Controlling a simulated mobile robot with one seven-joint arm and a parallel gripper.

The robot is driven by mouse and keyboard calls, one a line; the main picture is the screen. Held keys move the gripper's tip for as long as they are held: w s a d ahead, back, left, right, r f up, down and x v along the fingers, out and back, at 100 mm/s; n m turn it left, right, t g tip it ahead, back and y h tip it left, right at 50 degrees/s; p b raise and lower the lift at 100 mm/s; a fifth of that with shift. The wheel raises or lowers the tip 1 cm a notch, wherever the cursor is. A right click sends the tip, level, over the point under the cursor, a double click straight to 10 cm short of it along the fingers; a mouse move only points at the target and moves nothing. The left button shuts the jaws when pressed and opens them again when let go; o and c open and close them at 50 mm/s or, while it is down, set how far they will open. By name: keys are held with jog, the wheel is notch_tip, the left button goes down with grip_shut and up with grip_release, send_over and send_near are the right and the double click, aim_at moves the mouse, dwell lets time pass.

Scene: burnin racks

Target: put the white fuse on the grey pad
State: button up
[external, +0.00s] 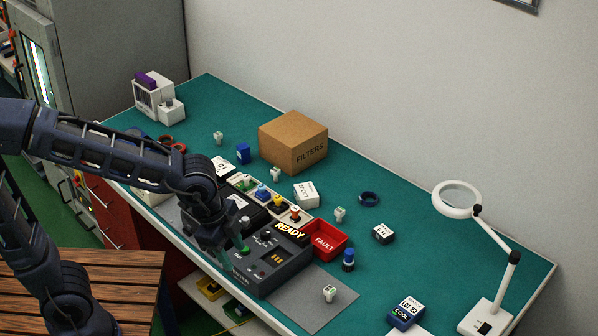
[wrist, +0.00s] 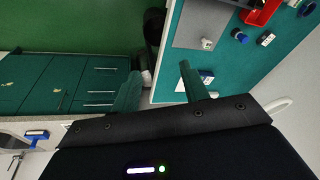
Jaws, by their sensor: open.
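A small white fuse (external: 329,293) with a green mark stands on the grey pad (external: 300,305) at the front right of the bench. In the wrist view the fuse (wrist: 207,44) shows near the edge of the pad (wrist: 195,28). Similar small white pieces stand elsewhere: one at the back (external: 217,137), one by the cardboard box (external: 275,173) and one right of the middle (external: 339,213). My gripper (external: 232,252) is left of the pad, by the front edge of the tester. In the wrist view my gripper (wrist: 160,75) is open, with nothing between its green fingers.
The dark tester (external: 268,268) with a READY sign lies between my gripper and the pad. A red FAULT tray (external: 328,240) and a blue-capped piece (external: 348,259) are behind the pad. A magnifier lamp (external: 488,315) stands far right.

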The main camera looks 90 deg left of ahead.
jog(key=s+d+r+n, duration=0.1)
jog(key=s+r+n, duration=0.1)
jog(key=s, duration=0.7)
jog(key=s+d+r+n+t, duration=0.1)
jog(key=s+d+n, duration=0.1)
jog(key=s, duration=0.7)
jog(key=shift+s+d+r+t, duration=0.25)
jog(key=shift+s+r+t, duration=0.05)
jog(key=shift+r, duration=0.05)
